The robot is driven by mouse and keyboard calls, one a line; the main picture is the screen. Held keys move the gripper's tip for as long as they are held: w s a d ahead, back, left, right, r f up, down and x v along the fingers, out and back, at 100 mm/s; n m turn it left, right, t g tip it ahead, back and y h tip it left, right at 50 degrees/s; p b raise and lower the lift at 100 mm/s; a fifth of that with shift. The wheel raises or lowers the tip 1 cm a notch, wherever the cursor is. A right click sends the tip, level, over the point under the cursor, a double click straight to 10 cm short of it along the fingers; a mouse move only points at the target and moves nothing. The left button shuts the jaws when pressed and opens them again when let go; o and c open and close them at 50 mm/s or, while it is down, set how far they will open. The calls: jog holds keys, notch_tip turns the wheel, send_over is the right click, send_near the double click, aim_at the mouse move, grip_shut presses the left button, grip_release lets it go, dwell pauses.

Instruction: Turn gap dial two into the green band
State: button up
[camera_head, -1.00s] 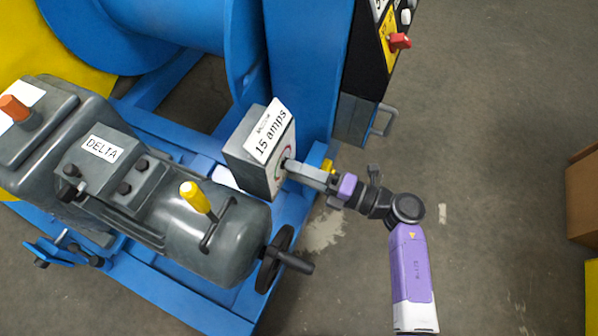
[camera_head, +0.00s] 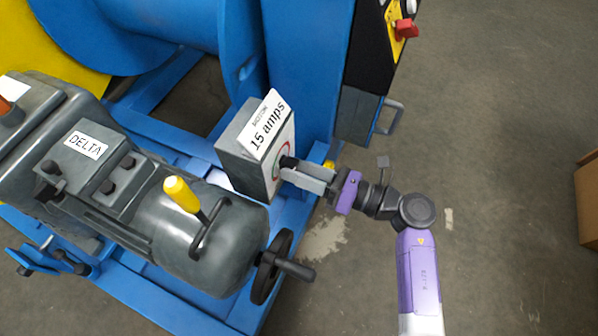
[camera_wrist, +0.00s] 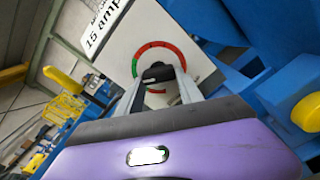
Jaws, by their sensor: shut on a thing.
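A grey box (camera_head: 235,165) with a white face carries a tilted label (camera_head: 268,125) reading "15 amps". A black knob (camera_wrist: 158,73) sits at the ring's centre. My gripper (camera_wrist: 155,80) is shut on this knob, one finger at each side. In the head view my gripper (camera_head: 290,168) reaches the box face from the right, and its fingers hide part of the dial. I see no label reading "gap dial two".
A grey motor (camera_head: 190,235) with a yellow-handled lever (camera_head: 182,194) and a black handwheel (camera_head: 270,268) stands left of my arm. A blue frame (camera_head: 300,75) and a dark panel with a red switch (camera_head: 406,28) are behind.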

jog(key=shift+f+n, duration=0.15)
jog(key=shift+n, duration=0.25)
jog(key=o, duration=1.4)
jog(key=shift+p+v, duration=0.9)
jog(key=shift+v, duration=3)
